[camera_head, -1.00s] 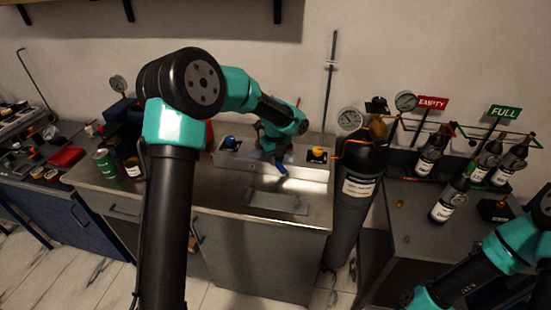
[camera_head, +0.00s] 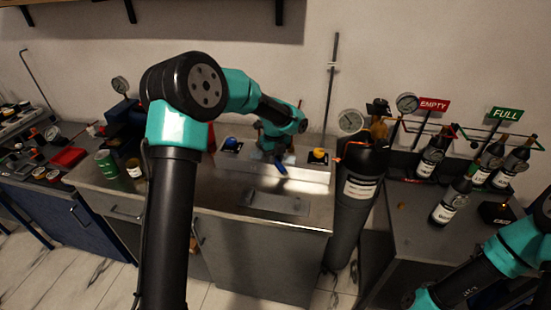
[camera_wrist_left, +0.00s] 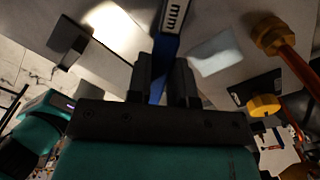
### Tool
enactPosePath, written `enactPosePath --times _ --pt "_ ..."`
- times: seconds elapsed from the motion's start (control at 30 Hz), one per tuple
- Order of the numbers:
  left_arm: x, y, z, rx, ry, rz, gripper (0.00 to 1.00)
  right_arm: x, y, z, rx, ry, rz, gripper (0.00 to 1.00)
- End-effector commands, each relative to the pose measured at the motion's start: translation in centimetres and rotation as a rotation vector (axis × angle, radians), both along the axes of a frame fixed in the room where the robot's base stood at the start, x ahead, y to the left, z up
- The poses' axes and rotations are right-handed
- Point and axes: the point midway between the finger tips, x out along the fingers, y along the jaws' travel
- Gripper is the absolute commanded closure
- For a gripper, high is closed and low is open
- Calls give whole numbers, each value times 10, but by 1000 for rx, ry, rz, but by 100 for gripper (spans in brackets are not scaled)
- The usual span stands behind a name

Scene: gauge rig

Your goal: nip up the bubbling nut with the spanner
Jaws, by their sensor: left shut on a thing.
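My left gripper (camera_head: 277,158) is shut on a blue bar with white marks, which I take as the spanner (camera_wrist_left: 169,32). In the left wrist view, the bar runs up from between the two dark fingers (camera_wrist_left: 165,75) and out of the top edge. Its working end is hidden there. In the head view only a short blue piece (camera_head: 281,169) shows below the gripper, over the bench. Two brass nuts, an upper one (camera_wrist_left: 270,33) and a lower one (camera_wrist_left: 263,105), lie right of the fingers, apart from them. I cannot tell which nut bubbles. My right gripper is out of view.
A blue knob (camera_head: 231,144) and a yellow knob (camera_head: 318,155) flank the gripper at the bench's back. A dark cylinder (camera_head: 357,205) stands right of the bench. A flat grey plate (camera_head: 275,203) lies in front; the nearby metal top (camera_head: 222,190) is clear.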

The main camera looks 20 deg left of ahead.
Motion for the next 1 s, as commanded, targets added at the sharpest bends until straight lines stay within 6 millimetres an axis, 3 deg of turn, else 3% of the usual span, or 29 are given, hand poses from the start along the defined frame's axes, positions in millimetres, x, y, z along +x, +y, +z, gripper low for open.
enactPosePath --times 0.77,0.8,1.0 --pt "5 6 0 0 0 0 100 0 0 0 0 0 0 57" --pt "5 6 0 0 0 0 81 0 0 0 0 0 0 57" --pt "5 6 0 -1 -1 0 100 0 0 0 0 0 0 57"
